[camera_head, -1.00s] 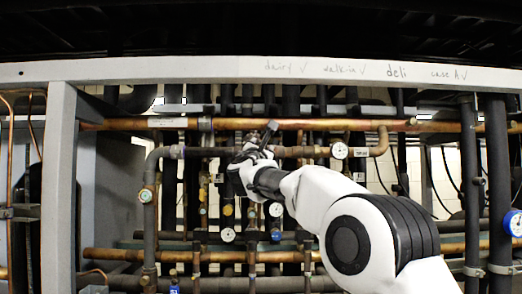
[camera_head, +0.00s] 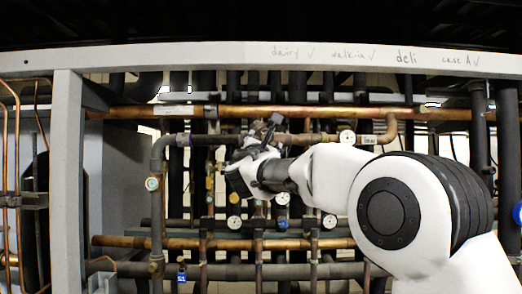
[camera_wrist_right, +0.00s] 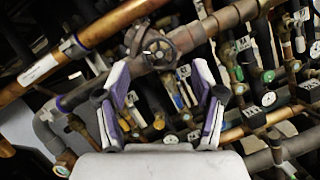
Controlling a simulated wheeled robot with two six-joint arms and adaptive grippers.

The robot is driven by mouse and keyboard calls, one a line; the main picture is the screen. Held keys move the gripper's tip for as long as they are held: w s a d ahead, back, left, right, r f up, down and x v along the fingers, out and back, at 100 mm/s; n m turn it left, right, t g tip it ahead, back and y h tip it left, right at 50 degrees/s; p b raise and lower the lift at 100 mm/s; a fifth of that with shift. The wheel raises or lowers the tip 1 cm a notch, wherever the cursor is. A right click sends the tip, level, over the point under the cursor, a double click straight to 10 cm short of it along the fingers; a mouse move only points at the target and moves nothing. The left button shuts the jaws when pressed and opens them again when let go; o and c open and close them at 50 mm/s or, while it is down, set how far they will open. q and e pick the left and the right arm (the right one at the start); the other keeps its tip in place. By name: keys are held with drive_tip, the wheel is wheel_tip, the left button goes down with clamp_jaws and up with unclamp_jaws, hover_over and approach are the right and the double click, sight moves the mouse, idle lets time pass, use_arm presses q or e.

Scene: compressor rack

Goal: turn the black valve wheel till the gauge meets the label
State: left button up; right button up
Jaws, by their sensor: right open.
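In the right wrist view, the black valve wheel (camera_wrist_right: 160,50) is a dark ring with spokes on the pipe, just beyond the fingertips and roughly midway between them. My right gripper (camera_wrist_right: 162,98) is open and empty, with its pale purple-padded fingers apart on either side. In the head view, my right gripper (camera_head: 252,160) is up against the pipes, and a dark part of the wheel (camera_head: 268,132) shows above it; the rest is hidden. My left gripper is out of view.
A long copper pipe (camera_head: 270,112) runs above the gripper, and another copper pipe (camera_head: 190,243) runs below. Several more gauges, such as one low down (camera_head: 234,222), sit among the dense pipes. A grey post (camera_head: 68,190) stands at the left.

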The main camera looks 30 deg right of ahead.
drive_tip(key=v, duration=0.6)
drive_tip(key=shift+s+a+f, duration=0.15)
drive_tip(key=shift+a+f, duration=0.05)
drive_tip(key=shift+s, duration=0.1)
